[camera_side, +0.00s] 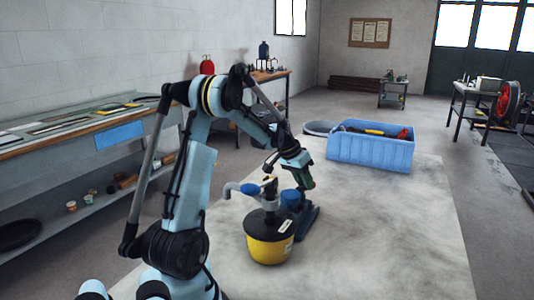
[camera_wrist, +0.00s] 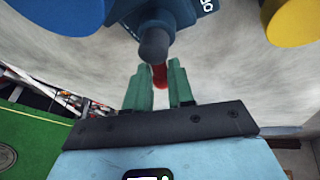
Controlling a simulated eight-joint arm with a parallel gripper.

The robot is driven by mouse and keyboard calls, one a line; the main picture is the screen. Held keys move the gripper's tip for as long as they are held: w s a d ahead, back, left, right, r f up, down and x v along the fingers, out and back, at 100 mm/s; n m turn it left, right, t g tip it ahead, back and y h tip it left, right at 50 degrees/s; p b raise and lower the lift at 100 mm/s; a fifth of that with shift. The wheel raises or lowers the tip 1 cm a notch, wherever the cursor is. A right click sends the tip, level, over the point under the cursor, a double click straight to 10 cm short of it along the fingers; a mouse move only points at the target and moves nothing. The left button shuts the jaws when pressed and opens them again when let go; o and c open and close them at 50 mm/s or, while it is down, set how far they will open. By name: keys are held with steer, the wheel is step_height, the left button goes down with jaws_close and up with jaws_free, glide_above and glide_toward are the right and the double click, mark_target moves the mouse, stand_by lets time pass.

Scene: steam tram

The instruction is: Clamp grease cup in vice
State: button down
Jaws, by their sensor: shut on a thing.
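The blue vice (camera_side: 308,222) stands on the pale work surface, partly hidden behind a yellow pot in the side view. In the wrist view its dark blue body (camera_wrist: 185,14) and a dark grey rounded end (camera_wrist: 154,44) lie just ahead of my gripper. My gripper (camera_wrist: 159,84) has green fingers shut on a small red piece (camera_wrist: 160,75), close by that rounded end. In the side view my gripper (camera_side: 306,182) is low over the vice. I cannot pick out the grease cup for certain. I cannot tell what the vice jaws hold.
The yellow pot with a black lid (camera_side: 268,248) stands close in front of the vice; a yellow shape (camera_wrist: 298,20) shows top right in the wrist view. A blue crate (camera_side: 368,153) with tools stands behind. The surface to the right is clear.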

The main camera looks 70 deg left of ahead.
steer(key=shift+w+d+m+g+h, duration=0.2)
steer(key=shift+m+h, duration=0.3)
steer(key=shift+m, duration=0.65)
steer(key=shift+w+d+m+g+h, duration=0.15)
steer(key=shift+m+h, duration=0.35)
steer(key=shift+m, duration=0.65)
steer(key=shift+s+d, duration=0.1)
steer(key=shift+d, duration=0.05)
steer(key=c, duration=1.1)
jaws_free()
steer(key=shift+s, duration=0.1)
steer(key=v, duration=1.2)
